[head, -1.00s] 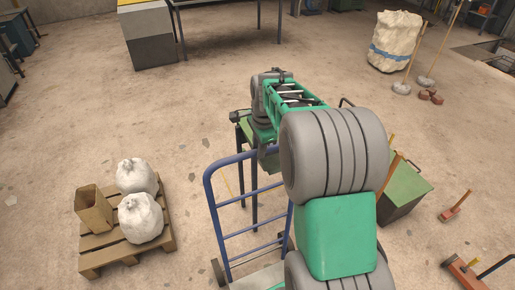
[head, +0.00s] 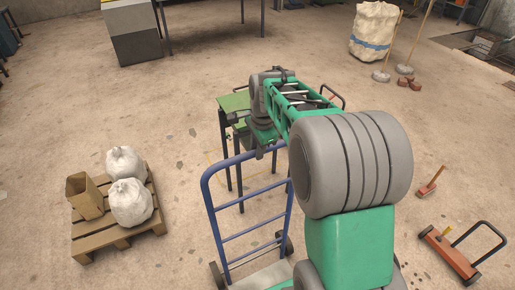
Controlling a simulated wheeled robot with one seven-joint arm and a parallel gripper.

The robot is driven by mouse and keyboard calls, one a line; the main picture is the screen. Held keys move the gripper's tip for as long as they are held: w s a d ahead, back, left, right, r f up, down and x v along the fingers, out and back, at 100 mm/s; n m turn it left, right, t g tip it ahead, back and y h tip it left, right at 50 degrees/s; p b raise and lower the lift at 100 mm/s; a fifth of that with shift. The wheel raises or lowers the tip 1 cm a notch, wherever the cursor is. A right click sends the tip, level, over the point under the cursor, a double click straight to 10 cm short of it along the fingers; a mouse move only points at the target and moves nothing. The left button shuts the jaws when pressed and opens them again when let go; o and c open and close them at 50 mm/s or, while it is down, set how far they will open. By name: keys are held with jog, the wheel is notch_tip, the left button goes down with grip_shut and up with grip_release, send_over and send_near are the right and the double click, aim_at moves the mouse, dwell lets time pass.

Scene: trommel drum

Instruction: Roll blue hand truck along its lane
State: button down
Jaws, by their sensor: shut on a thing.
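The blue hand truck (head: 211,208) stands in the lower middle of the head view, with its tubular frame, crossbars, pale toe plate (head: 262,277) and dark wheels (head: 217,275). My green and grey arm reaches over its right side. My gripper (head: 266,150) is shut on the top bar of the hand truck, near its right upper corner. The fingertips are small and partly hidden by the wrist.
A pallet (head: 112,237) with two white sacks and a brown box lies to the left. A green-topped table (head: 234,101) stands just behind the hand truck. An orange cart (head: 446,254) and a small orange-based tool (head: 428,188) are at right. Open floor lies between.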

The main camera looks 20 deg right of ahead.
jog(key=shift+s+f, duration=0.1)
jog(key=shift+s, duration=0.05)
jog(key=c, duration=1.2)
grip_release()
jog(key=shift+s, duration=0.1)
jog(key=shift+c, duration=0.2)
notch_tip(320, 180, up, 8)
jog(key=s+b, duration=0.1)
jog(key=shift+s, duration=0.25)
jog(key=shift+d, duration=0.1)
